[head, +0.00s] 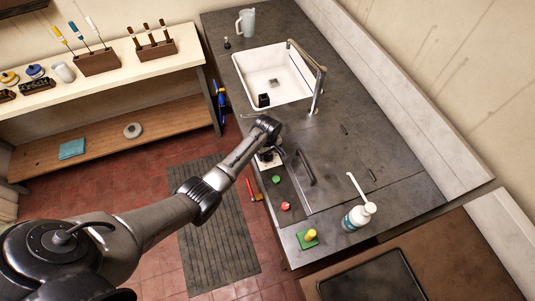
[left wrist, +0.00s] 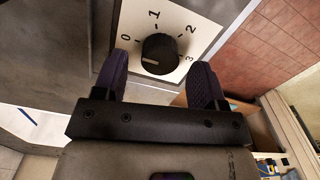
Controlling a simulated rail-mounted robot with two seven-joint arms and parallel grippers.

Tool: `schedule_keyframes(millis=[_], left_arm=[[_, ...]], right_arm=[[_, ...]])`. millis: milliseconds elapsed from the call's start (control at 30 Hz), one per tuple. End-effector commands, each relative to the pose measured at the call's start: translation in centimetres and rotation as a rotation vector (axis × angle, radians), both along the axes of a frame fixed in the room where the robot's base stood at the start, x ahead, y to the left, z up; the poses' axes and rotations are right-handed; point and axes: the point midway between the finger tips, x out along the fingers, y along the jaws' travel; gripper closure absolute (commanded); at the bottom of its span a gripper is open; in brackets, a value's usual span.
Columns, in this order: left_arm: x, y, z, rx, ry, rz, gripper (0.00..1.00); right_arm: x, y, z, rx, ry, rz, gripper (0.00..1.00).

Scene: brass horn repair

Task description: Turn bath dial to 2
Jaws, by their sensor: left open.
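The bath dial (left wrist: 160,54) is a round black knob on a white plate (left wrist: 215,10) marked 0, 1, 2 and 3, seen in the left wrist view. Its short white mark lies on the knob's left side, nearest the 0. My left gripper (left wrist: 161,66) is open, with one dark finger on each side of the knob. Gaps show between fingers and knob; I cannot tell whether they touch it. In the head view my left gripper (head: 268,159) is at the counter's front edge, and my wrist hides the dial there. My right gripper is not in view.
A lid with a dark handle (head: 306,168) lies in the grey counter (head: 380,140). Nearby are a green button (head: 276,180), a red button (head: 286,206), a yellow knob on a green base (head: 311,234) and a pump bottle (head: 357,217). A white sink (head: 290,62) is behind.

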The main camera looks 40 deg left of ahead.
Motion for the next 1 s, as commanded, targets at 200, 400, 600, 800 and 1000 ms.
schedule_keyframes(millis=[200,400,600,800,1000], left_arm=[[-0.01,-0.03,-1.24,0.0,0.0,-0.001,0.35],[-0.02,-0.03,-1.42,0.0,0.0,-0.001,0.35],[-0.03,-0.02,-1.41,0.0,0.0,-0.001,0.41],[-0.03,-0.02,-1.4,0.0,0.0,-0.001,0.6],[-0.03,-0.01,-1.4,0.0,0.001,-0.001,0.79]], right_arm=[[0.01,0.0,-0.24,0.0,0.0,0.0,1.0],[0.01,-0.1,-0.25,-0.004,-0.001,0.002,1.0],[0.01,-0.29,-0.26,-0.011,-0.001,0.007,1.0],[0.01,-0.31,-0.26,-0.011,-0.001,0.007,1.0],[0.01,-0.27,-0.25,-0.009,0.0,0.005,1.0]])
